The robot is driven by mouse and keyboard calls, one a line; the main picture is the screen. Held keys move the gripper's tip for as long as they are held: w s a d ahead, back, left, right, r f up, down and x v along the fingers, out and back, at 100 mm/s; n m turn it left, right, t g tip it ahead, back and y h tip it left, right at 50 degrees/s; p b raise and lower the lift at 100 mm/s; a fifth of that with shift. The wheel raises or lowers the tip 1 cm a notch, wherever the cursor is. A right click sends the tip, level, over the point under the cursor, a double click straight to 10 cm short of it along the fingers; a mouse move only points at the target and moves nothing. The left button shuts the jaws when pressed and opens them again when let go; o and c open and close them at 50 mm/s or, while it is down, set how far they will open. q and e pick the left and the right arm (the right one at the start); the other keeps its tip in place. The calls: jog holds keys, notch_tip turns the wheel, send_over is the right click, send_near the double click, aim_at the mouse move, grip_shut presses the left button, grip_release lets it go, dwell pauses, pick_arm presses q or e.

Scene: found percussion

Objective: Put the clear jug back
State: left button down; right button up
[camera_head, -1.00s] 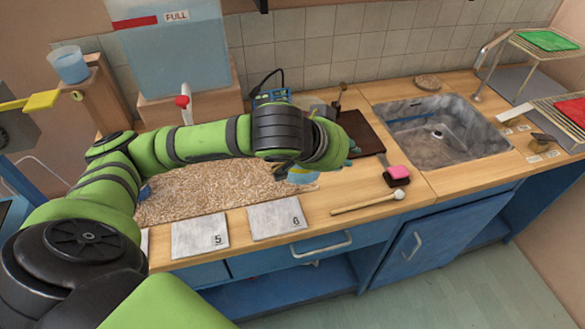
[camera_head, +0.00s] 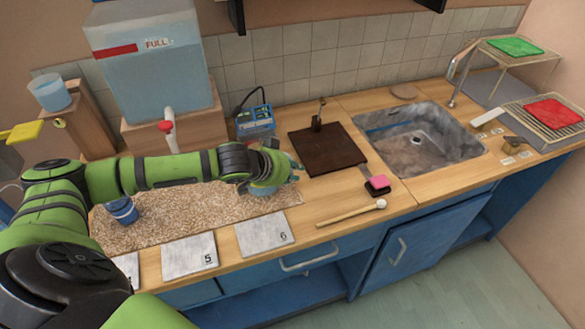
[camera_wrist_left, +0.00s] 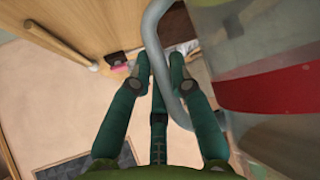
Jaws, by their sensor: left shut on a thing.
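My left gripper (camera_head: 289,174) is over the right end of the speckled mat in the head view, seen mostly from behind. In the left wrist view its teal fingers (camera_wrist_left: 160,62) are closed at the grey, see-through handle of the clear jug (camera_wrist_left: 245,35). The jug's body fills the right side of that view, and a red area shows on or through it. In the head view only a pale bluish part of the jug (camera_head: 266,189) shows under the wrist; the rest is hidden. I cannot tell whether it touches the mat. My right gripper is out of view.
A blue cup (camera_head: 122,210) stands on the speckled mat (camera_head: 165,220). A water tank marked FULL (camera_head: 155,75) with a red-handled tap stands behind. Numbered tiles (camera_head: 265,234), a mallet (camera_head: 352,213), a dark board (camera_head: 327,149) and a sink (camera_head: 418,140) lie along the counter.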

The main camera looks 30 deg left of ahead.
pick_arm(q)
jog(key=shift+f, duration=0.2)
jog(key=c, duration=1.1)
grip_release()
jog(key=shift+c, duration=0.2)
jog(key=shift+r, duration=0.2)
jog(key=shift+s+a+r, duration=0.1)
jog(key=shift+s+r, duration=0.05)
jog(key=shift+s, duration=0.1)
jog(key=b+v, duration=0.2)
jog(key=v, duration=0.9)
jog(key=shift+s, duration=0.1)
